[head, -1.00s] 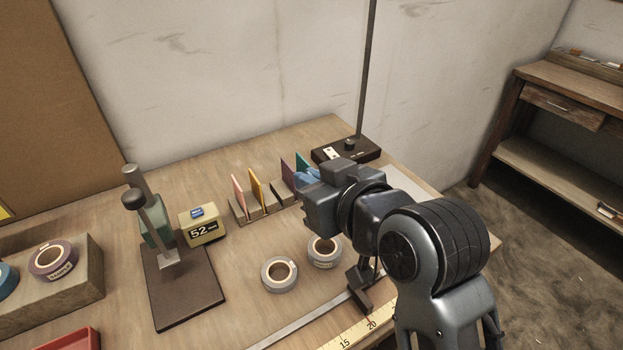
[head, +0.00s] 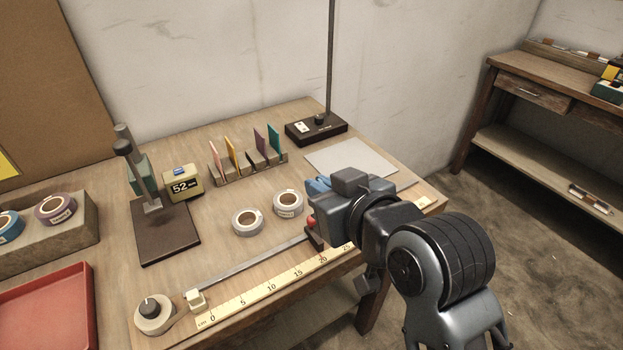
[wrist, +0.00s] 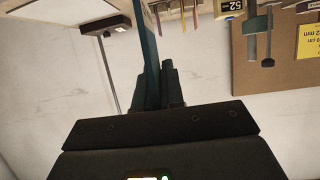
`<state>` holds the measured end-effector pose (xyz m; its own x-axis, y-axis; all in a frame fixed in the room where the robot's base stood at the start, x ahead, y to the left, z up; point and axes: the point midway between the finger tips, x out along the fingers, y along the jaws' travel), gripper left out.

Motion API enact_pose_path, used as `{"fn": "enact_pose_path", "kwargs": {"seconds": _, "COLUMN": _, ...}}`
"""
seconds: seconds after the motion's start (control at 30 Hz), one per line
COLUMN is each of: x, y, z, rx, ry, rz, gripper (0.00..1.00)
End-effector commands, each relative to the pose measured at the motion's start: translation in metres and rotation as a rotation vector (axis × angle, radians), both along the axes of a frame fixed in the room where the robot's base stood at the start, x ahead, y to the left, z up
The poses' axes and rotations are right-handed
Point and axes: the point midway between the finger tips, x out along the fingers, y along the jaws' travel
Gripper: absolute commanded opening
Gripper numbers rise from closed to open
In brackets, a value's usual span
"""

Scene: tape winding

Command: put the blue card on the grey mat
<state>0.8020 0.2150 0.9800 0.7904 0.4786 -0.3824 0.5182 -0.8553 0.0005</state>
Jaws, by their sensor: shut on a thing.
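My gripper (head: 322,190) is over the right part of the bench, in front of the grey mat in the head view. It is shut on the blue card (wrist: 148,55), which stands edge-on between the dark fingers in the wrist view. In the head view only a small blue part shows beside the gripper; the rest is hidden. The grey mat (head: 352,157) lies flat and bare at the bench's back right, its near edge partly covered by my gripper. The card is apart from the mat's visible surface.
A wooden rack (head: 228,177) behind holds pink, yellow, purple and teal cards, with a gap in the middle. A black base with a tall pole (head: 316,129) stands behind the mat. Two grey tape rolls (head: 247,222) lie left of my gripper. A ruler (head: 270,288) runs along the front.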

Motion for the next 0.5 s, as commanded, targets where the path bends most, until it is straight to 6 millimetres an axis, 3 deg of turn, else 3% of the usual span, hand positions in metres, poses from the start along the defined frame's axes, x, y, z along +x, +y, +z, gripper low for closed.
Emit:
{"fn": "enact_pose_path", "kwargs": {"seconds": 0.27, "x": -0.005, "y": -0.042, "z": -0.034, "rx": -0.005, "ry": 0.004, "rz": -0.101, "gripper": 0.00}}
{"fn": "enact_pose_path", "kwargs": {"seconds": 0.5, "x": -0.011, "y": -0.101, "z": -0.083, "rx": -0.005, "ry": 0.005, "rz": -0.252, "gripper": 0.00}}
